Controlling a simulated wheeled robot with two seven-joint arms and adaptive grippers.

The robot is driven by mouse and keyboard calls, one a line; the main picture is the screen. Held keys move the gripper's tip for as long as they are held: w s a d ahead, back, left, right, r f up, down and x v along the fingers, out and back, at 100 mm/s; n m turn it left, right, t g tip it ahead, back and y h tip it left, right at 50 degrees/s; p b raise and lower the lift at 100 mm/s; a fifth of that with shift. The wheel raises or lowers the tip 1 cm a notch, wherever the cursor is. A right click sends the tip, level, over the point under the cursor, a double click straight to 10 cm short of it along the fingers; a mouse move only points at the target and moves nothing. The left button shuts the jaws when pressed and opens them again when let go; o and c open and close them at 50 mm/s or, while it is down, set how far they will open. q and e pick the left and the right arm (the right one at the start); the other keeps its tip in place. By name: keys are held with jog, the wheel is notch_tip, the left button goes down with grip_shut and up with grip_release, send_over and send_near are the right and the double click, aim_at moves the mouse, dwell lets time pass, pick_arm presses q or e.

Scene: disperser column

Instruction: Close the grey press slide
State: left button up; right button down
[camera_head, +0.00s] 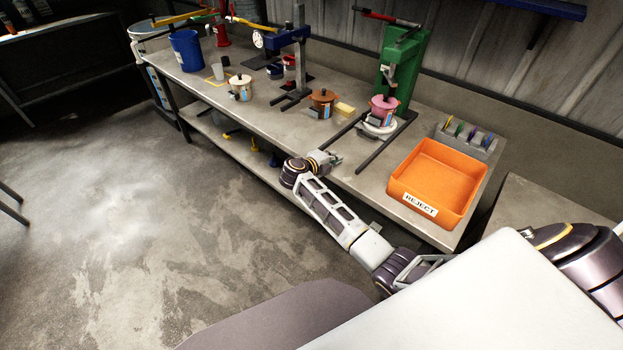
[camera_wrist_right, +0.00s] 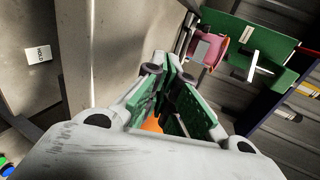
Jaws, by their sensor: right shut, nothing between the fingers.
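The plate lies forward of the press body. A second press with a grey column and blue top (camera_head: 300,50) stands farther left; I cannot tell for sure which part is the grey press slide. My right gripper (camera_head: 330,158) is shut and empty at the bench's front edge, left of the green press rails. In the right wrist view its fingers (camera_wrist_right: 172,75) are together, with the pink pot (camera_wrist_right: 206,44) beyond. My left gripper is not in view.
The orange reject bin (camera_head: 437,178) stands on the bench right of the rails.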

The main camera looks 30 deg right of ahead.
jog(key=shift+a+r, duration=0.1)
jog(key=shift+a, duration=0.25)
jog(key=shift+s+a+b, duration=0.35)
jog(key=shift+a+b, duration=0.2)
jog(key=shift+b, duration=0.05)
jog(key=shift+s+a+f+b, duration=0.35)
jog(key=shift+s+a+f, duration=0.1)
jog(key=shift+s+f, duration=0.15)
jog(key=f+v, duration=0.2)
jog(key=v, duration=0.8)
jog(key=shift+s+a, duration=0.2)
jog(key=shift+a, duration=0.1)
